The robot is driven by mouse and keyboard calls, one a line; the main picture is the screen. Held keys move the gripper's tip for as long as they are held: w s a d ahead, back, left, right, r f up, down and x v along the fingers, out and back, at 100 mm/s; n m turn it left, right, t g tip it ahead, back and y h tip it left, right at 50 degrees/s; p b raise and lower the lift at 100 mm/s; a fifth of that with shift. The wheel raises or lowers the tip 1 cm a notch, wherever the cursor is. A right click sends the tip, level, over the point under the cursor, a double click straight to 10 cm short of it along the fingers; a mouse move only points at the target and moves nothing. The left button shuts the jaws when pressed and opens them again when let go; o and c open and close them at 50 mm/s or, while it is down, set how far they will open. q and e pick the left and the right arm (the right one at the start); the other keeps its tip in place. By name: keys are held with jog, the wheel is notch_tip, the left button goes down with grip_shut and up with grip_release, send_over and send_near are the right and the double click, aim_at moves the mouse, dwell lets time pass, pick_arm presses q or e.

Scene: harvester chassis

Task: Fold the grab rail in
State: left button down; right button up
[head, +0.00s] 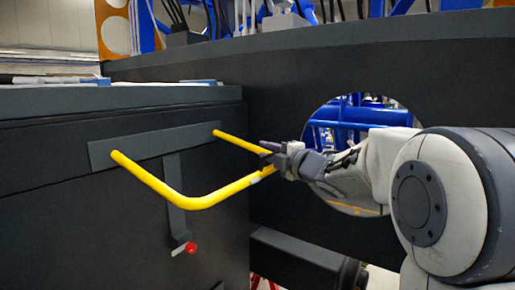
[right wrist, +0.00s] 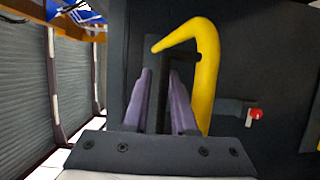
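The grab rail (head: 205,199) is a yellow bent tube that stands out from a dark mounting plate (head: 135,149) on the side of the chassis. Its right-hand bend is hidden behind my right gripper (head: 267,152), which is at that outer end. In the right wrist view, the gripper (right wrist: 161,75) shows two purple fingers apart, with a gap between them. The rail (right wrist: 207,70) runs just right of the right finger there, and its lower part goes out of sight behind the gripper's palm. I cannot tell whether they touch. My left gripper is not in view.
A red knob (head: 190,248) sits at the foot of a dark strip below the rail; it also shows in the right wrist view (right wrist: 256,114). A dark chassis wall (head: 270,100) with a round opening stands behind my right arm. A flat ledge (head: 60,97) lies above the rail.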

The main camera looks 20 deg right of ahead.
jog(key=shift+w, duration=0.1)
jog(key=shift+a, duration=0.1)
grip_shut()
jog(key=shift+r, duration=0.2)
dwell(1.0)
